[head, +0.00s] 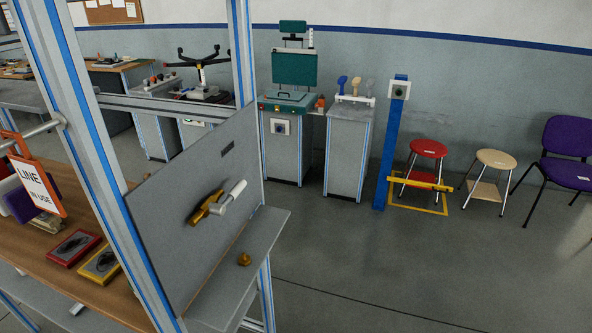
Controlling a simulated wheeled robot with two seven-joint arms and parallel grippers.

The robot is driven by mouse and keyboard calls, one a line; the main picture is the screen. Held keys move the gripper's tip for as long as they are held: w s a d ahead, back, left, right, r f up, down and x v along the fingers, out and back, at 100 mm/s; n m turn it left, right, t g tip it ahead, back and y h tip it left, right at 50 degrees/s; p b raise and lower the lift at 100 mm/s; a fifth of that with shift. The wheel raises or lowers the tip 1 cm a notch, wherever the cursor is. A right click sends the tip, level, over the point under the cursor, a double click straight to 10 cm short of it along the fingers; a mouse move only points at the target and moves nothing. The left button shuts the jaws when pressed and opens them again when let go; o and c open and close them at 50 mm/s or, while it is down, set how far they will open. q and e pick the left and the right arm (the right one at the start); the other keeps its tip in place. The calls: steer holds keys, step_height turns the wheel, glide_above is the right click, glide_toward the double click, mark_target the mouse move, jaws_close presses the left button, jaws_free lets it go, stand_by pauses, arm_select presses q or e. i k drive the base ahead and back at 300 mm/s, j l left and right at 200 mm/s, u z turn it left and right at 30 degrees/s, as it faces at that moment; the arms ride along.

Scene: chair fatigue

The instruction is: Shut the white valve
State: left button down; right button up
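The white valve is a brass body (203,210) with a white lever handle (231,197), mounted on an upright grey panel (170,225) left of centre in the head view. The lever points to the upper right, away from the brass body. I cannot tell from this angle how the lever lies relative to the pipe line. An orange-framed tag (38,187) reading "LINE IN USE" hangs from a grey bar at the left edge. Neither of my grippers is in view.
A grey ledge (255,240) under the panel holds a small brass piece (244,260). A blue-striped frame post (90,150) stands left of the panel. A wooden bench (40,262) holds red and yellow boxes. Open floor (380,270) lies to the right, before stools and a purple chair (562,155).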

mark_target(233, 195)
steer(key=i+l+u, duration=0.1)
steer(key=l, duration=0.25)
steer(key=i+l, duration=0.3)
steer(key=i+l+u, duration=0.15)
steer(key=l, duration=0.3)
